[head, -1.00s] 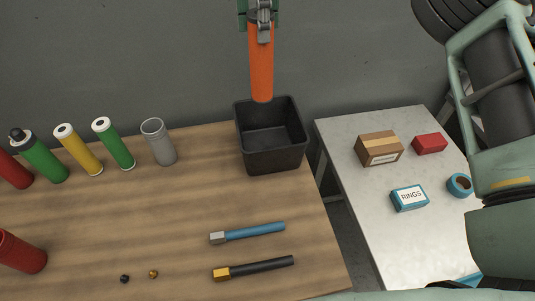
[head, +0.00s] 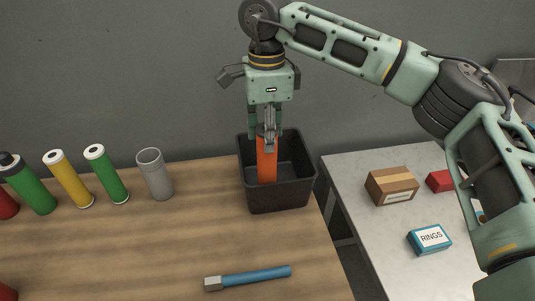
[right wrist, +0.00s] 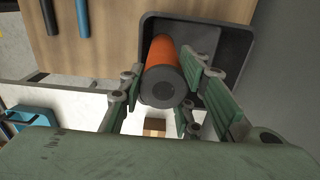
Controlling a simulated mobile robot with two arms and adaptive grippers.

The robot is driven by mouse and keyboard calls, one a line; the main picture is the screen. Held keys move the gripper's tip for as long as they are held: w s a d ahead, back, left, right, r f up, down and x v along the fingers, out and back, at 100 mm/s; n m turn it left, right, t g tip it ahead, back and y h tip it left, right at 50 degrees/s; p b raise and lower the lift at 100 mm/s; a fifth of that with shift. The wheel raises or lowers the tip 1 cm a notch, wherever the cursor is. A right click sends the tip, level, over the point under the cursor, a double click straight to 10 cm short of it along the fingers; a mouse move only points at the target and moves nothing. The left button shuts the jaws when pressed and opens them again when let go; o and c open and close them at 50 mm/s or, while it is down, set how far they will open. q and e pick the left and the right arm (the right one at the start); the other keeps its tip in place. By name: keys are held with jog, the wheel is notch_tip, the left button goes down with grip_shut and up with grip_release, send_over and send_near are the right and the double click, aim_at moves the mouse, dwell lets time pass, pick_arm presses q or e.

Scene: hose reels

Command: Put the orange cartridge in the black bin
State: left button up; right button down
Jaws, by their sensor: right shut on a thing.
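The orange cartridge (head: 267,162) hangs upright, its lower part down inside the black bin (head: 276,202). My right gripper (head: 268,134) is shut on the cartridge's top end, just above the bin's rim. In the right wrist view the cartridge (right wrist: 163,62) sits between the fingers (right wrist: 160,92), with its dark end cap towards the camera and the bin (right wrist: 228,38) around its far end. I cannot tell whether its lower end touches the bin floor. My left gripper is not in view.
The bin stands at the wooden table's (head: 150,235) back right. A grey tube (head: 154,174) and several coloured cartridges stand to its left. A blue-handled tool (head: 250,278) lies in front. A grey side table (head: 350,165) holds boxes.

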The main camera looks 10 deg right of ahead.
aim_at(267, 156)
notch_tip(267, 156, down, 6)
jog(key=shift+f+p, duration=0.25)
jog(key=shift+p, duration=0.45)
jog(key=shift+f, duration=0.1)
jog(key=shift+f+b, duration=0.15)
jog(key=shift+b, duration=0.15)
jog(key=c, duration=1.3)
grip_release()
